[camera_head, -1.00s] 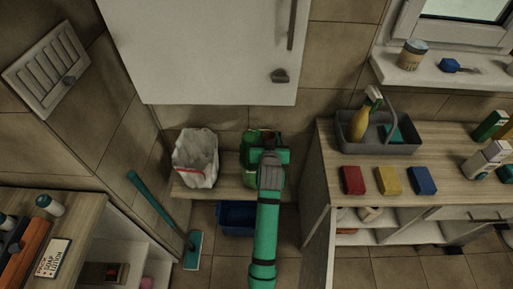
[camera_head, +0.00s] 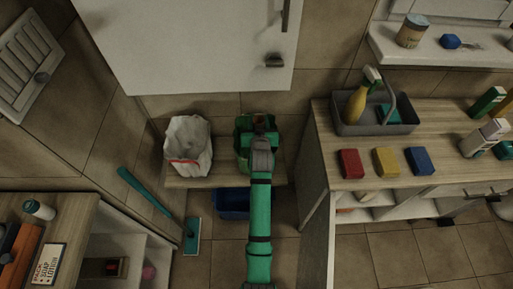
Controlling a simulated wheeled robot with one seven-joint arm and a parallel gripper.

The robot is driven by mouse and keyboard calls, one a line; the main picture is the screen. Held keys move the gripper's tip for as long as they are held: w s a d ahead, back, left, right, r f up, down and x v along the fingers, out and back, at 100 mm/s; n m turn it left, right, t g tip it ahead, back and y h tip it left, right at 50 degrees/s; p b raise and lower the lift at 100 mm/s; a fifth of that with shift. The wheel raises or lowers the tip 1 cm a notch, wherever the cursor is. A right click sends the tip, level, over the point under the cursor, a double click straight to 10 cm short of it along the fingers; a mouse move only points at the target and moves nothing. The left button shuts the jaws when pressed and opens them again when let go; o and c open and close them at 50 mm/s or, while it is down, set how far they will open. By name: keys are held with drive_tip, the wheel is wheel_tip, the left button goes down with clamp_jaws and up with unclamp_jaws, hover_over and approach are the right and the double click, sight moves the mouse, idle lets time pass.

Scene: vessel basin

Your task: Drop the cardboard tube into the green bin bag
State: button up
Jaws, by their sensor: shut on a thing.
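The green bin bag (camera_head: 241,150) stands on a low wooden shelf under the white cabinet, right of a white bag. My gripper (camera_head: 259,126) is over the green bag, and my wrist and arm cover much of the bag's right side and front. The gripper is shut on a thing. I take it to be the cardboard tube, but no tube shows; the gripper and wrist hide what is held. I cannot tell the gripper's height above the bag's mouth.
The white bag (camera_head: 188,147) with a red band is close on the left. A blue basin (camera_head: 231,204) is below the shelf. A teal mop (camera_head: 193,236) leans at left. The counter (camera_head: 335,165) with a grey caddy (camera_head: 375,126) and coloured sponges is at right. The white cabinet (camera_head: 185,45) hangs above.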

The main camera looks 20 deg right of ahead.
drive_tip(key=shift+f, duration=0.25)
drive_tip(key=o, duration=1.1)
drive_tip(key=v, duration=1.1)
